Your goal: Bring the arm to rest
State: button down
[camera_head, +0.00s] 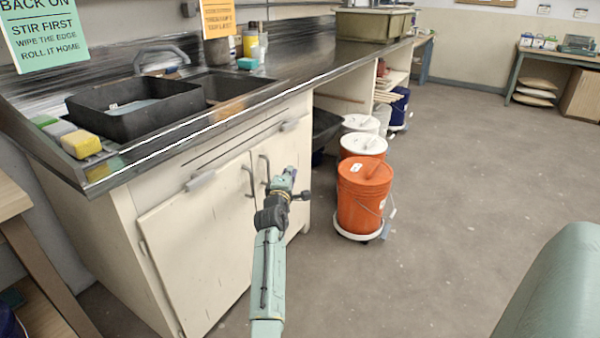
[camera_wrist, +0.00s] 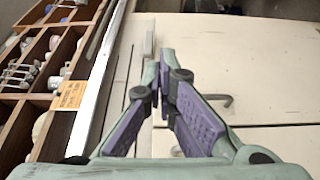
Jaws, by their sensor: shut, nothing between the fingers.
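My arm (camera_head: 268,275) reaches forward from the bottom of the head view, held up in front of the cream cabinet (camera_head: 215,230) under the sink counter. My gripper (camera_head: 290,174) is at its far end, before the cabinet doors and their dark handles. In the wrist view my gripper (camera_wrist: 162,62) shows its green fingers with purple pads, their tips together. It is shut and holds nothing. Whether any part of it touches the cabinet, I cannot tell.
An orange bucket (camera_head: 364,198) stands on a wheeled dolly right of my gripper, with more buckets behind. The counter (camera_head: 300,68) edge runs behind my arm. A wooden compartment unit (camera_wrist: 50,100) shows in the wrist view. Floor (camera_head: 460,180) at right is open.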

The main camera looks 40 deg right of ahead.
jog(key=shift+s+d+r, duration=0.1)
jog(key=shift+s+d, duration=0.15)
jog(key=shift+s, duration=0.6)
jog(key=shift+s+d, duration=0.2)
jog(key=shift+s, duration=0.6)
